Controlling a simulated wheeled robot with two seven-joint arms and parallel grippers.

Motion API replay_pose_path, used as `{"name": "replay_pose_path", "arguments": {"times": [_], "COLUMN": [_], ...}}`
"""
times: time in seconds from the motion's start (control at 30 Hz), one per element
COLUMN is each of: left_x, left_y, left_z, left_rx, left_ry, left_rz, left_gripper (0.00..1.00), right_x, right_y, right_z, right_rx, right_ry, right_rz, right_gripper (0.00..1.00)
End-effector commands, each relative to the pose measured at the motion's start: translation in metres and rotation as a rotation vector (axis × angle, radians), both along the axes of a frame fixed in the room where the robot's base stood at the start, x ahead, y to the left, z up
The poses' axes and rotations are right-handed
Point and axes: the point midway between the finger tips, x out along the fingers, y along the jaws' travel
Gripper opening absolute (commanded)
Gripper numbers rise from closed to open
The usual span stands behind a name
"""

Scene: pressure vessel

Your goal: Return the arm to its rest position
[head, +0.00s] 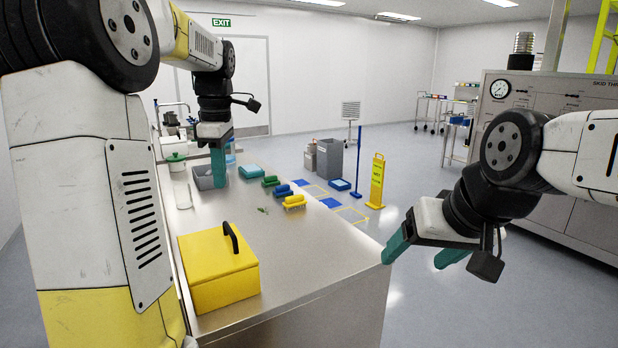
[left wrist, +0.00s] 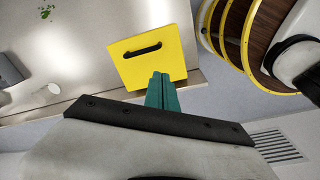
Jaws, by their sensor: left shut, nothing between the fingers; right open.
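My left gripper (head: 220,182) hangs fingers-down over the far part of the steel table in the head view, beside a grey bin (head: 203,180). Its teal fingers are together with nothing between them. They also show shut in the left wrist view (left wrist: 161,78), overlapping the near edge of the yellow box (left wrist: 135,68) in the picture. My right gripper (head: 418,258) is open and empty, out beyond the right edge of the table. The left arm's large links cover the left side of the head view.
A yellow box (head: 223,283) with a black handle stands on the near part of the steel table (head: 320,255). Teal, green, blue and yellow items (head: 294,202) line the far right edge. A small green piece (head: 263,210) lies mid-table. A yellow floor sign (head: 377,182) stands beyond.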

Motion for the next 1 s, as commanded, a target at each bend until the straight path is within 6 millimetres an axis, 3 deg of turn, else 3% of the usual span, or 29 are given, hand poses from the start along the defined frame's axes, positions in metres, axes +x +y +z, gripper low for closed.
{"name": "replay_pose_path", "arguments": {"times": [0.03, 0.27, 0.5, 0.7, 1.0], "left_x": [-0.020, -0.098, -0.170, -0.197, -0.199], "left_y": [-0.007, -0.049, -0.088, -0.102, -0.103], "left_z": [0.004, -0.001, -0.029, -0.049, -0.051], "left_rx": [-0.030, -0.030, 0.154, 0.283, 0.301], "left_ry": [-0.040, -0.253, -0.439, -0.493, -0.497], "left_rz": [-0.134, -0.802, -1.387, -1.624, -1.653], "left_gripper": [0.00, 0.00, 0.00, 0.00, 0.00], "right_x": [0.000, 0.000, 0.000, 0.000, 0.000], "right_y": [0.000, 0.000, 0.000, 0.000, 0.000], "right_z": [0.000, 0.000, 0.000, 0.000, 0.000], "right_rx": [0.000, 0.000, 0.000, 0.000, 0.000], "right_ry": [0.000, 0.000, 0.000, 0.000, 0.000], "right_rz": [0.000, 0.000, 0.000, 0.000, 0.000], "right_gripper": [0.75, 0.75, 0.75, 0.75, 0.75]}}
